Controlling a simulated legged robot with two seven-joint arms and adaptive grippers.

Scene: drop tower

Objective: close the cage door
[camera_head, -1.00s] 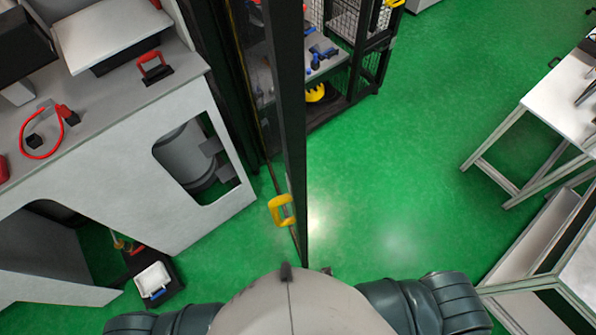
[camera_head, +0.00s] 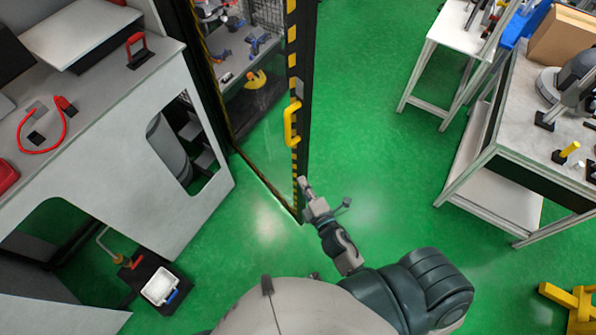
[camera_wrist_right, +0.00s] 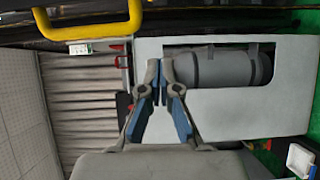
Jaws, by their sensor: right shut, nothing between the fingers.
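The cage door (camera_head: 306,60) is a tall dark frame with yellow-and-black striping along its edge, standing ahead of me. A yellow D-shaped handle (camera_head: 288,125) is fixed to it. My right gripper (camera_head: 304,184) is beside the lower part of the door in the head view, apart from the handle; I cannot tell whether it touches the frame. In the right wrist view the fingers (camera_wrist_right: 160,75) are together and empty, and the handle (camera_wrist_right: 90,33) crosses the upper left. My left gripper is not in view.
A grey workbench (camera_head: 150,160) stands left of the door. Behind the door panel is a shelf (camera_head: 228,60) with tools. White tables (camera_head: 505,130) stand at right, with a yellow stand (camera_head: 572,300) below. Green floor (camera_head: 370,120) is clear between door and tables.

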